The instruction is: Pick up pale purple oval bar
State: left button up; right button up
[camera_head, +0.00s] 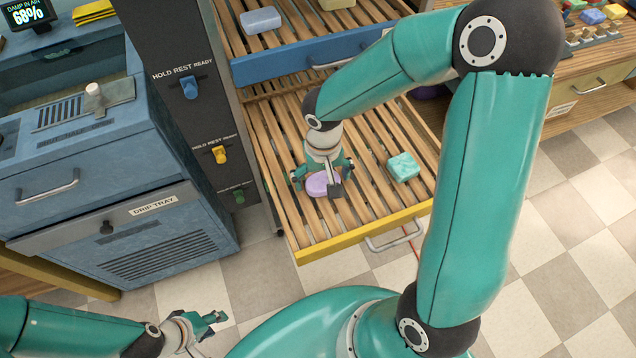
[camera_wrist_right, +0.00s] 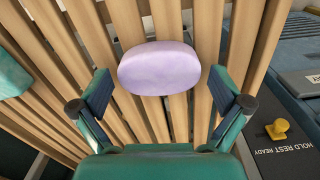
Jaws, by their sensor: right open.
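The pale purple oval bar (camera_head: 318,184) lies on the slatted wooden shelf (camera_head: 372,205) of the pulled-out drawer with the yellow front edge. My right gripper (camera_head: 322,180) is over the bar, pointing down, and partly covers it in the head view. In the right wrist view the bar (camera_wrist_right: 159,68) lies ahead of the gap between the two open fingers (camera_wrist_right: 160,103). Neither finger appears to touch it. My left gripper (camera_head: 214,327) is at the lower left, away from the drawer, and looks empty; its fingers are small in view.
A teal square bar (camera_head: 403,167) lies to the right on the same slats. Above is a blue-fronted drawer (camera_head: 310,62) with a pale blue bar (camera_head: 260,20). A blue cabinet with a drip tray (camera_head: 128,226) stands at left, beside a dark column with coloured knobs (camera_head: 190,88).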

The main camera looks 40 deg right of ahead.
jog(key=shift+c, duration=0.3)
jog(key=c, duration=1)
jog(key=shift+r, duration=0.1)
